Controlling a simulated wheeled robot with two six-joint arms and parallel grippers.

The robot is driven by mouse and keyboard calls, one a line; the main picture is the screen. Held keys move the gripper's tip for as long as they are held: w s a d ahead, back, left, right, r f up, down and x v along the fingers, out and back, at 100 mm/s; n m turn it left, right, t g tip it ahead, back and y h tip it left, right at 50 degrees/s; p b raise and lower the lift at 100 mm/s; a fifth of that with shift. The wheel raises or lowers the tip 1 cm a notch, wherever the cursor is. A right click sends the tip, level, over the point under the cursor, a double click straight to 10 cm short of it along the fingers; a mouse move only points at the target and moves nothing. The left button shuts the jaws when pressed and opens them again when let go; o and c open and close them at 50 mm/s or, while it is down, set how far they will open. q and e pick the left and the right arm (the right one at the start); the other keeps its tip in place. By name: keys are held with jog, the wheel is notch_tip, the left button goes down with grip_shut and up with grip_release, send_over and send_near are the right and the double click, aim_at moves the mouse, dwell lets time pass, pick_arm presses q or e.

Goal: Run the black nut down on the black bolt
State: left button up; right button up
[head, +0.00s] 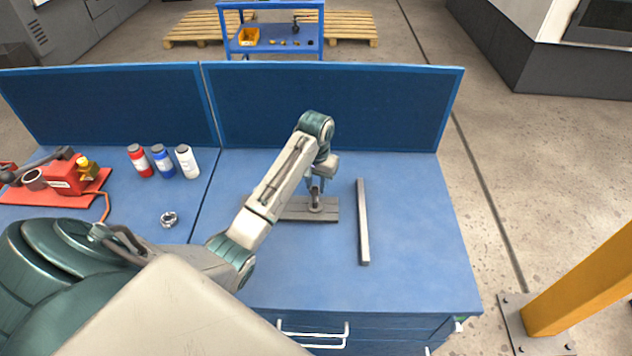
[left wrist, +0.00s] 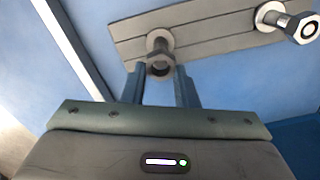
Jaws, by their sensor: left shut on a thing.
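A grey plate (head: 292,213) lies on the blue bench; it also shows in the left wrist view (left wrist: 205,30). Two bolts stand on the plate in the left wrist view. The black bolt (left wrist: 158,42) is the one at my left gripper (left wrist: 160,76), with the dark nut (left wrist: 159,65) on it between the fingertips. My left gripper is shut on this nut. The other bolt (left wrist: 275,14), off to the right, carries a nut (left wrist: 304,27) at its outer end. In the head view my left gripper (head: 316,198) comes down onto the plate and hides most of the bolts.
A long grey bar (head: 362,222) lies right of the plate. Red (head: 140,160), blue (head: 163,161) and white (head: 187,161) bottles stand at the left. A small metal part (head: 169,219) lies before them. A blue panel (head: 330,105) closes the bench's back. The bench's right front is clear.

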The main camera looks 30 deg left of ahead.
pick_arm(q)
jog(key=shift+f, duration=0.4)
dwell(1.1)
jog(key=m, duration=0.5)
jog(key=shift+d, duration=0.1)
jog(key=m, duration=0.6)
jog(key=shift+s+d+m, duration=0.1)
jog(key=shift+s+m, duration=0.05)
jog(key=shift+m, duration=0.15)
jog(key=m, duration=0.6)
jog(key=shift+s+d, duration=0.1)
jog(key=shift+s, duration=0.05)
jog(key=m, duration=0.6)
jog(key=shift+s+m, duration=0.15)
jog(key=shift+m, duration=0.15)
jog(key=shift+d, duration=0.1)
jog(key=o, duration=0.8)
jog(key=shift+c, duration=0.2)
